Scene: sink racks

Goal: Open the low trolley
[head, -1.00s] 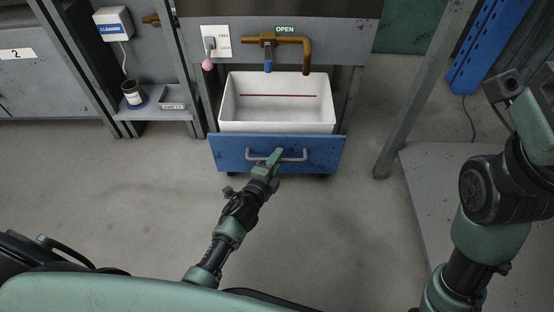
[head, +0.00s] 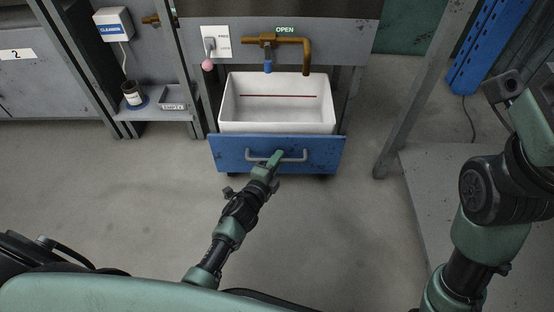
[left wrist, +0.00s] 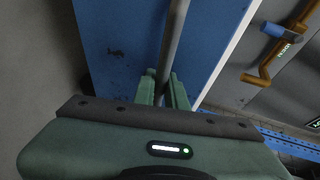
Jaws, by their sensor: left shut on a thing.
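The low trolley has a blue front panel (head: 230,154) with a grey bar handle (head: 295,157) and carries a white open tub (head: 277,112). It stands out in front of the grey frame, below the brass tap. My left gripper (head: 273,158) is shut on the handle near its middle. In the left wrist view, the handle bar (left wrist: 174,45) runs between the two green fingers (left wrist: 163,90), against the blue panel (left wrist: 120,40). My right arm shows at the right edge, but its gripper is out of view.
A brass tap (head: 285,41) marked OPEN hangs over the tub's back. A grey post (head: 415,95) and a low grey platform (head: 440,190) stand at right. A shelf with a dark can (head: 133,94) is at left. The floor before the trolley is clear.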

